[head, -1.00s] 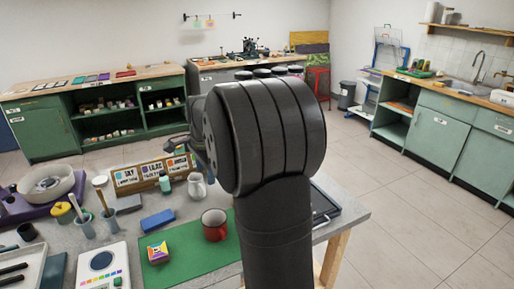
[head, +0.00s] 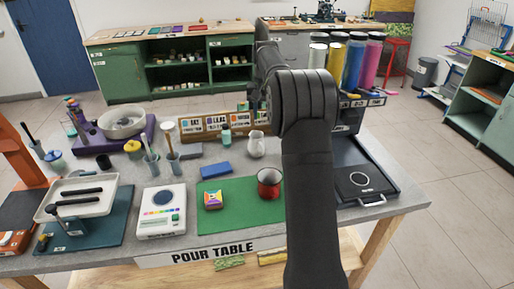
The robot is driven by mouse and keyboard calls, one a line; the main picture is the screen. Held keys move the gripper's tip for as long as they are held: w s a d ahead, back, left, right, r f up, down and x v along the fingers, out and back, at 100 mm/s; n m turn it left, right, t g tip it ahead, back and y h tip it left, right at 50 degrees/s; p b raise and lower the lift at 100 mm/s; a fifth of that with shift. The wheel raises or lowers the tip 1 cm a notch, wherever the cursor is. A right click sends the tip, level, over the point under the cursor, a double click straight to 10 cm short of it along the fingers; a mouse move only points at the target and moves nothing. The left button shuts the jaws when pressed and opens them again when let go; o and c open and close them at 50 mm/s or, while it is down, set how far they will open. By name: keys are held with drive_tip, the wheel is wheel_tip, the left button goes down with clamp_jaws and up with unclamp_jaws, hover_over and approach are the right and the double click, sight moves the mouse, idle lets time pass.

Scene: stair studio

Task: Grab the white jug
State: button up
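The white jug (head: 256,144) stands upright on the grey table, behind the green mat and in front of a wooden rack of labelled cards. My gripper (head: 254,106) is partly in view as a dark shape above and behind the jug, left of my large black arm joint. It looks apart from the jug. The fingers are too small and dark to tell whether they are open or shut. Nothing is seen held.
A red mug (head: 269,183) and a small colourful box (head: 213,199) are on the green mat (head: 240,214). A blue block (head: 217,169) lies left of the jug. A black tray (head: 366,184) is at right.

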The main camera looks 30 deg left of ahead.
sight(262, 145)
drive_tip(key=f+n, duration=0.1)
drive_tip(key=f, duration=0.5)
drive_tip(key=w+a+f+n, duration=0.1)
drive_tip(key=f+n, duration=0.1)
drive_tip(key=f, duration=0.4)
drive_tip(key=w+a+f+n, duration=0.1)
drive_tip(key=f, duration=0.6)
drive_tip(key=shift+w+f+n, duration=0.1)
drive_tip(key=shift+w+n, duration=0.15)
drive_tip(key=shift+n, duration=0.15)
clamp_jaws()
